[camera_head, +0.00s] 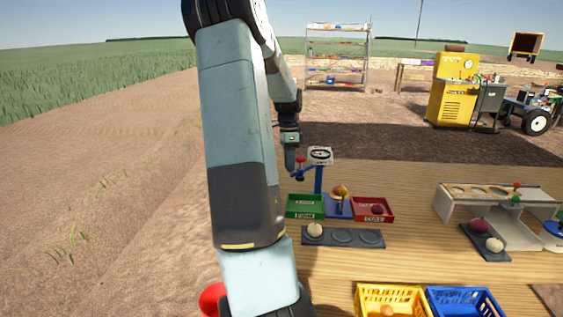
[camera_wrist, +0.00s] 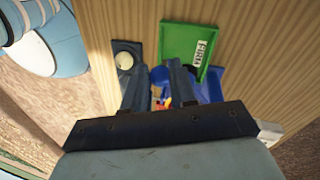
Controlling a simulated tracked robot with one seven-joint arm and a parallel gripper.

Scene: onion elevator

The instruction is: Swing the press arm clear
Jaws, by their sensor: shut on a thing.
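The press is a blue post (camera_head: 319,180) with a round dial gauge (camera_head: 320,155) on top, on a blue base (camera_head: 338,208). A brown onion (camera_head: 340,191) sits at the base. The press arm (camera_head: 304,173) sticks out left of the post, with a red knob (camera_head: 300,159) near its end. My gripper (camera_head: 291,168) is at this end, shut on the press arm. In the wrist view, blue and red-orange parts (camera_wrist: 162,102) show between the fingers (camera_wrist: 157,72). The exact contact is hidden.
A green tray (camera_head: 291,210) marked FIRM and a red tray (camera_head: 388,217) flank the press base. A dark plate (camera_head: 372,238) with a pale onion lies in front. Yellow (camera_head: 361,293) and blue (camera_head: 432,294) crates stand nearer. A grey stand (camera_head: 446,205) is at right.

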